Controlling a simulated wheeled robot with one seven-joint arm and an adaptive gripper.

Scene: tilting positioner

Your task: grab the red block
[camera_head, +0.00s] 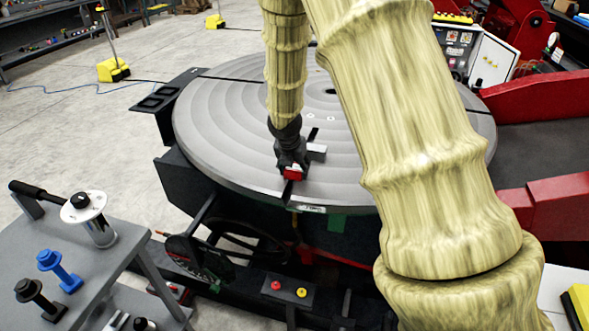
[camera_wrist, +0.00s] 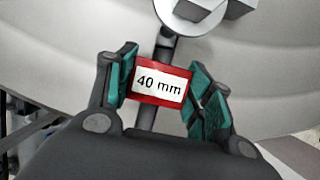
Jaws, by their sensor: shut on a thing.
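The red block (camera_wrist: 160,99) bears a white label reading "40 mm" and lies between the green-padded fingers of my gripper (camera_wrist: 163,90) in the wrist view. In the head view the red block (camera_head: 293,173) shows at the tip of my gripper (camera_head: 291,166), over the near edge of the round grey table. My gripper is shut on the block. I cannot tell whether the block touches the table. The far side of the block is hidden.
The round positioner table (camera_head: 225,125) has radial slots; a small grey block (camera_head: 317,151) sits right beside my gripper. A side bench (camera_head: 110,262) at the lower left holds blue and black knobbed tools. Red machine parts (camera_head: 545,98) stand at the right.

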